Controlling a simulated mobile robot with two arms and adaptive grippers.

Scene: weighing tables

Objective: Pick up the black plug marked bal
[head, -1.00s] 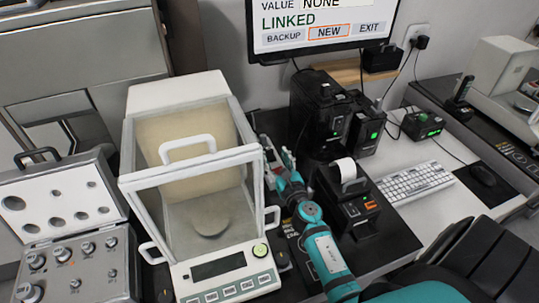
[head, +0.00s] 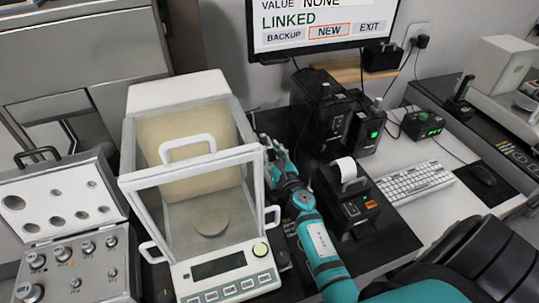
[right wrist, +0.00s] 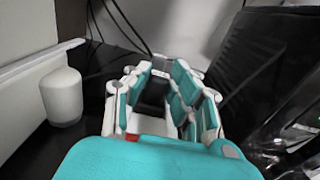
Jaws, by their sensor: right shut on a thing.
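My right gripper (head: 272,148) is behind the right side of the glass-walled balance, between it and the black boxes. In the right wrist view its teal and white fingers (right wrist: 163,76) are shut on a small dark block, the black plug (right wrist: 154,93). The fingers hide most of the plug, and I cannot read a mark on it. In the head view the plug is hidden by the gripper. My left gripper is not in view.
The balance (head: 218,266) stands close left of my right arm. A black printer (head: 352,208) is close on its right, with black boxes (head: 320,105) behind. A white cylinder (right wrist: 62,96) stands left of the gripper. Cables hang behind.

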